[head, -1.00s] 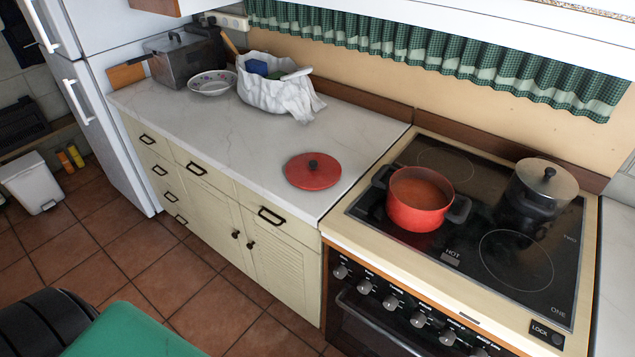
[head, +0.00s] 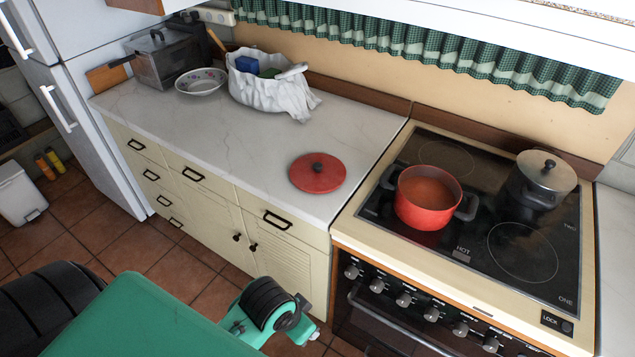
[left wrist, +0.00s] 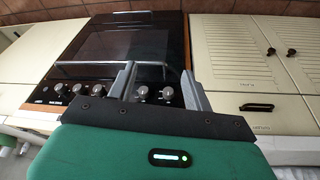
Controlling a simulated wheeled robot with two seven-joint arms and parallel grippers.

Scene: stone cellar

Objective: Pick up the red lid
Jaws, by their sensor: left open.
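The red lid (head: 306,178) lies flat on the white countertop near its front right end, with its dark knob up. My left arm comes in from the lower left of the head view, below and in front of the counter; its gripper is not clearly visible there. In the left wrist view my left gripper (left wrist: 158,68) is open and empty, with its two grey fingers apart in front of the oven. The lid does not show in the left wrist view. My right gripper is in neither view.
The stove (head: 345,232) adjoins the counter (head: 150,108) on the right. An open red pot (head: 428,212) and a lidded metal pot (head: 541,182) stand on it. A white bag (head: 262,95), a bowl (head: 201,86) and a metal box (head: 170,65) stand at the counter's back left. Counter around the lid is clear.

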